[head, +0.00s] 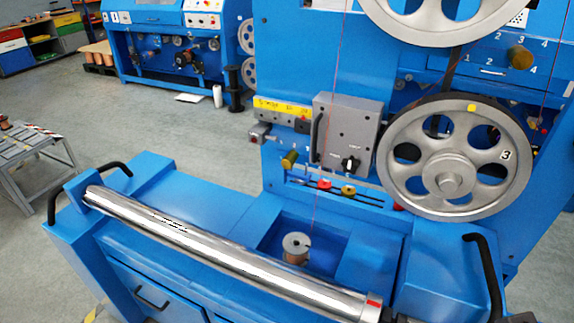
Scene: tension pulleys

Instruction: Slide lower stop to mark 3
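No part is clearly labelled as the lower stop, and I cannot tell which it is. A brass knob (519,57) sits at the upper right on a blue panel between two rows of white numerals that include 2, 3 and 4. A second brass knob (290,158) stands out from the machine front, left of a grey box (346,135); small marks near it are too small to read. My gripper is not in view.
A large spoked pulley (450,183) marked 3 stands right of the box, with another pulley (440,12) above. A chrome roller (230,250) crosses the front. A copper spool (295,248) sits in a recess behind it. A thin red wire runs vertically above the spool.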

